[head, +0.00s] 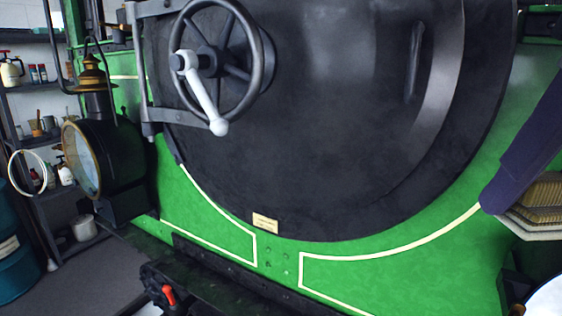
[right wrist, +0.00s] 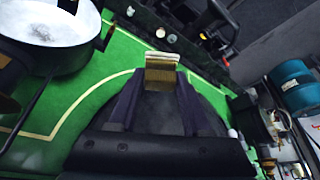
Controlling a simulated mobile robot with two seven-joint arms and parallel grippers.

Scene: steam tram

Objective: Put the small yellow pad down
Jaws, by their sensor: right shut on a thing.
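The small yellow pad (right wrist: 161,74) shows in the right wrist view as a ribbed, brownish-yellow block with a pale edge. It sits between the fingertips of my right gripper (right wrist: 158,82), which is shut on it. In the head view, a dark finger of my right gripper (head: 488,208) comes in at the right edge. The ribbed yellow pad (head: 542,200) shows beside it, partly cut off by the frame. It is held in front of the green engine front (head: 400,265). My left gripper is not in view.
A black round smokebox door (head: 310,130) with a handwheel (head: 222,52) fills the middle. A brass-topped lamp (head: 92,150) stands at left. Shelves (head: 62,195) with jars and a blue drum (head: 15,250) are beyond. A dark-rimmed round thing with a white inside (right wrist: 62,25) is near my right gripper.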

